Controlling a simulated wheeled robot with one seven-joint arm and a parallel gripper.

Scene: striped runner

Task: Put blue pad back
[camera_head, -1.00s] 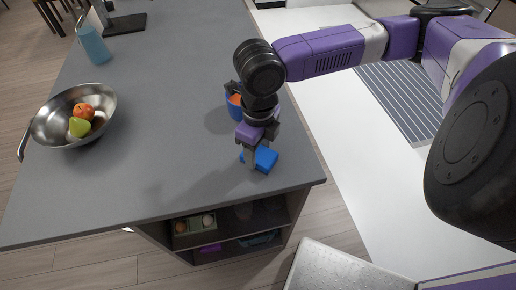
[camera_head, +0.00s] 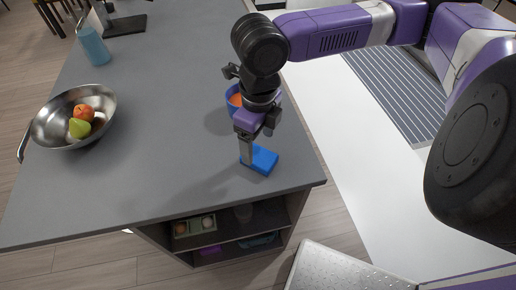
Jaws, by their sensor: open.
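The blue pad (camera_head: 264,160) lies flat on the grey counter (camera_head: 165,185), close to its near right corner. My gripper (camera_head: 247,162) points down at the pad's left side, with its fingertips low beside or over the pad's left edge. The fingers overlap one another in this view, so the gap between them is hard to see. The jaws are open and nothing is held. I cannot tell whether a finger touches the pad.
A blue cup (camera_head: 233,100) with something orange in it stands behind my gripper, partly hidden. Shelves (camera_head: 240,236) under the counter hold small items. The counter's middle is clear.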

